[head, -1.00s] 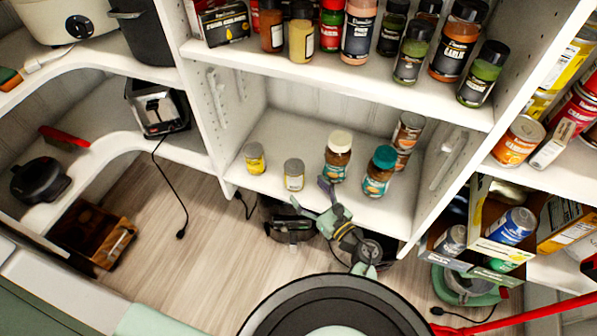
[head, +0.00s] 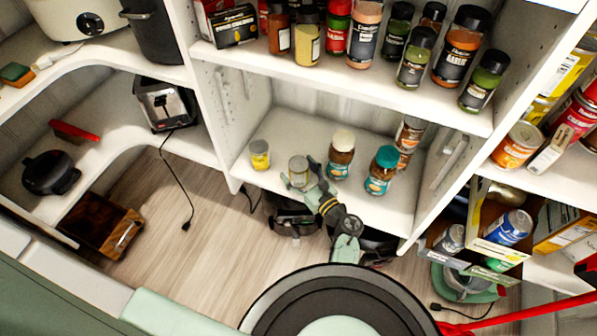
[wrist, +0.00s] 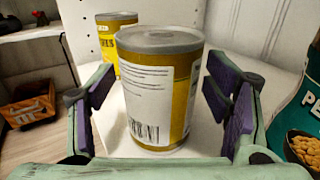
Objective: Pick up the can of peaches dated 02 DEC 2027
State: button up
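Two small yellow-labelled cans stand upright on the middle shelf. The left can (head: 260,155) is clear of my gripper and shows behind in the wrist view (wrist: 112,32). The nearer can (head: 298,168) stands between the fingers of my gripper (head: 301,184). In the wrist view my gripper (wrist: 162,102) is open, with a purple pad on each side of this can (wrist: 158,95) and gaps left and right. The can's side towards me shows a white panel with small print and a barcode. I can read no date on either can.
A jar with a cream lid (head: 341,150) and a teal-lidded jar (head: 382,170) stand just right of the gripper. A teal label (wrist: 300,118) is close by the right finger. The shelf above (head: 340,85) holds several spice jars.

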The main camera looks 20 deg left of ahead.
jog(key=c, duration=1.4)
jog(key=shift+r, duration=0.1)
